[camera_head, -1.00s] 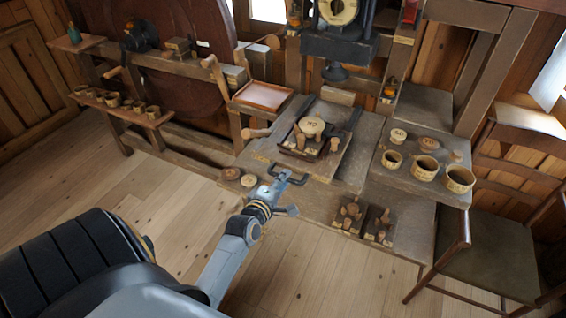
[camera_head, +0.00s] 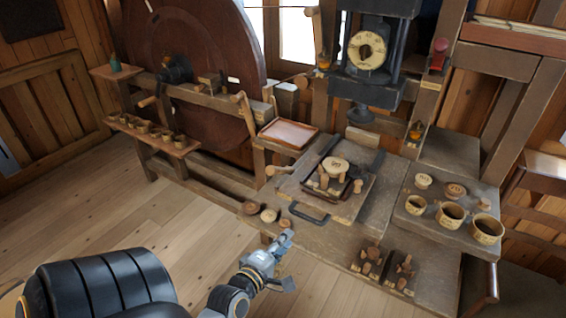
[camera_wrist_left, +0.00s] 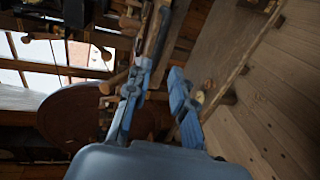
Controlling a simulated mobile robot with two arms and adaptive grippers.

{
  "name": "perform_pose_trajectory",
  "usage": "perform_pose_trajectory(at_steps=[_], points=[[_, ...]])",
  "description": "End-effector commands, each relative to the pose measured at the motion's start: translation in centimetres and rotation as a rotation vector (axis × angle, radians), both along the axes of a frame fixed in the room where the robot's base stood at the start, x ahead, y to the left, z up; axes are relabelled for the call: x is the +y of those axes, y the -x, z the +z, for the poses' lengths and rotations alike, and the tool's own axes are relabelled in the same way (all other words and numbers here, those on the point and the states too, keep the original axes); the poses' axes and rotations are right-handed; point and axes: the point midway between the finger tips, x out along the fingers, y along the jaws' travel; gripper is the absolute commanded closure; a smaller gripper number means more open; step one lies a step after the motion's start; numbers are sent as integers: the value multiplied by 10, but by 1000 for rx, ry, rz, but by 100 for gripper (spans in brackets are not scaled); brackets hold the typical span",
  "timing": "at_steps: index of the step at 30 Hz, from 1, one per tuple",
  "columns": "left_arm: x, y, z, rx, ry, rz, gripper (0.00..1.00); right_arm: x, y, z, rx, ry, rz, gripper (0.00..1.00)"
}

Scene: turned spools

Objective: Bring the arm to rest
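My left arm comes up from the bottom of the head view. My left gripper (camera_head: 289,262) is over the floor in front of the workbench (camera_head: 325,237), below the dark pull handle (camera_head: 308,213) and apart from it. Its two fingers are spread with nothing between them. The left wrist view also shows the open, empty gripper (camera_wrist_left: 158,76), with blue-grey fingers. My right gripper is not in view.
A round-topped piece (camera_head: 335,165) sits in a dark tray on the bench. Several labelled wooden cups (camera_head: 452,215) stand at right, others on a low shelf (camera_head: 180,147) at left. A chair is at far right. The wooden floor (camera_head: 130,215) at left is clear.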

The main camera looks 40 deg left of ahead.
Motion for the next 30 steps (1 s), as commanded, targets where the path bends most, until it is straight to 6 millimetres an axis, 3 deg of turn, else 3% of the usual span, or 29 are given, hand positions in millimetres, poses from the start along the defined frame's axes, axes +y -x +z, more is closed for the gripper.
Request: perform_pose_trajectory(at_steps=[19, 22, 26, 29, 30], points=[[-1, 6, 2, -1, 1, 0, 77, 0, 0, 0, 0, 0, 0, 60], [-3, 5, -5, 13, -6, -5, 77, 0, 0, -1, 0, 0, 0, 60], [-13, 6, -51, 104, -62, -45, 77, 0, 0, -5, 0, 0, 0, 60], [-31, 10, -114, 236, -154, -120, 77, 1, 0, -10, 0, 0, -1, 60], [-41, 15, -144, 297, -197, -162, 77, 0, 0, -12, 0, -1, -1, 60]])
